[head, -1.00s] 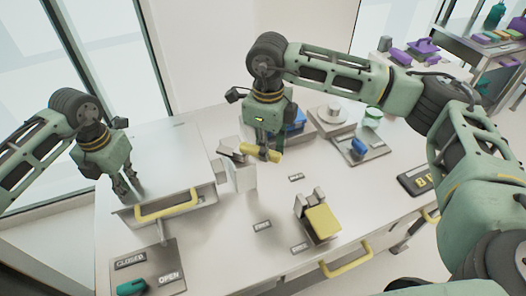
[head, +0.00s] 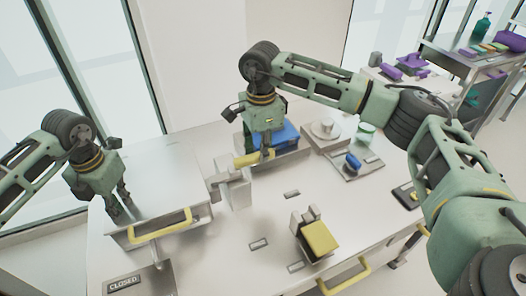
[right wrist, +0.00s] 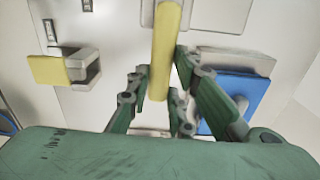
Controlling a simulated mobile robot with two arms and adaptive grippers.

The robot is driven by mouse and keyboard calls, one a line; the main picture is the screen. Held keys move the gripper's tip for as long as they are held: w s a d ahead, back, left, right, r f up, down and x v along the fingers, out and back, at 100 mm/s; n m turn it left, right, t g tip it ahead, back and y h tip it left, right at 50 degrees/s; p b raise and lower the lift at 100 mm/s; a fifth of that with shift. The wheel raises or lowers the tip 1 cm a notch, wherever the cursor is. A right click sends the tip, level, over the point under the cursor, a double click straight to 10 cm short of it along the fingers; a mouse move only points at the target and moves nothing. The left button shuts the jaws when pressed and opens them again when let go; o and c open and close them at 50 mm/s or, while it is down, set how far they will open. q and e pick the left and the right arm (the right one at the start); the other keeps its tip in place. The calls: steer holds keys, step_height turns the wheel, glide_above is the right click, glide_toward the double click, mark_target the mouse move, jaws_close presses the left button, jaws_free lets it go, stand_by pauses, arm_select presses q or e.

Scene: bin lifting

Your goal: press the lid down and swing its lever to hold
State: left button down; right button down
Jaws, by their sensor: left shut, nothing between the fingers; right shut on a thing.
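A flat steel lid or box top (head: 150,165) with a yellow bar handle (head: 160,225) along its front is at the left in the head view. My left gripper (head: 124,208) is shut and empty, fingers pointing down at the top surface; whether they touch it is unclear. A yellow lever (head: 246,160) sits at the top of a pale upright post (head: 234,190). My right gripper (head: 262,146) is shut on this lever. In the right wrist view the yellow lever (right wrist: 164,70) lies between the right fingers (right wrist: 160,95).
A plate marked CLOSED (head: 125,282) lies at the lower left edge. A yellow-faced block (head: 319,237) stands front right of the post.

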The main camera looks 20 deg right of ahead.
arm_select(q)
steer(key=shift+f, duration=0.2)
arm_select(e)
steer(key=shift+a+n, duration=0.15)
steer(key=shift+n, duration=0.15)
steer(key=c, duration=1.6)
jaws_free()
steer(key=shift+o, duration=0.2)
steer(key=shift+w, duration=0.1)
steer(key=shift+r, duration=0.1)
step_height(320, 180, up, 12)
arm_select(q)
steer(key=shift+a, duration=0.1)
